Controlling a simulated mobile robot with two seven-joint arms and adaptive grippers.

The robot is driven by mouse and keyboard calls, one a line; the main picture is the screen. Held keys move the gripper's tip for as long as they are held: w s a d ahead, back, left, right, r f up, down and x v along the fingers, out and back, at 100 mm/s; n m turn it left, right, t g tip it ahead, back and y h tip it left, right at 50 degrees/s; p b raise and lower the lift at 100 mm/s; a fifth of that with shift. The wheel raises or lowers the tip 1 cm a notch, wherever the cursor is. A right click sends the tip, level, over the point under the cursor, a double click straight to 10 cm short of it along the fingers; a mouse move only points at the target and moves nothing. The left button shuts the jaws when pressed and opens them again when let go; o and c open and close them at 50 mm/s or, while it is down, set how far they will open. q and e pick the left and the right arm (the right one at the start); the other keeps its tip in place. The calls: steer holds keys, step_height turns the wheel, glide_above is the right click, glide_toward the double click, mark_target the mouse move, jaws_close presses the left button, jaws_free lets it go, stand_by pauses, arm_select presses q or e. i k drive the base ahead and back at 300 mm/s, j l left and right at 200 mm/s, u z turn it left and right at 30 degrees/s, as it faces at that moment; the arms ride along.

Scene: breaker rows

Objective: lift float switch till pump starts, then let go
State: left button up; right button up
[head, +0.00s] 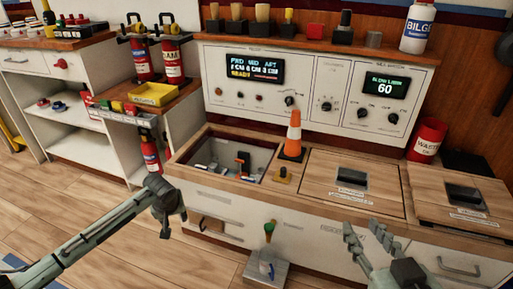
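An open hatch (205,150) in the wooden counter shows a bilge well with several small parts inside. An orange-brown piece (243,160) stands in the well and looks like the float switch, though it is too small to be sure. My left gripper (172,222) is in front of the cabinet, left of and nearer than the well, apart from it. Its fingers are too small and dark to tell whether they are open. My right gripper (367,238) is at the lower right, in front of the cabinet, with its fingers spread apart and nothing between them.
An orange cone (293,134) and a small yellow-based lever (283,175) stand right of the well. A control panel (316,91) with lit displays rises behind. Closed hatches (318,168) lie to the right. A grey pedal-like box (266,271) sits on the floor.

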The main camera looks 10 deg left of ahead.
mark_target(240, 172)
steer(key=i+j+z, duration=0.35)
steer(key=j, duration=0.15)
steer(key=j+z, duration=0.35)
steer(key=j, duration=0.2)
steer(key=i+j+z, duration=0.15)
steer(key=j+z, duration=0.15)
steer(key=j, duration=0.35)
steer(key=j+z, duration=0.35)
steer(key=j, duration=0.25)
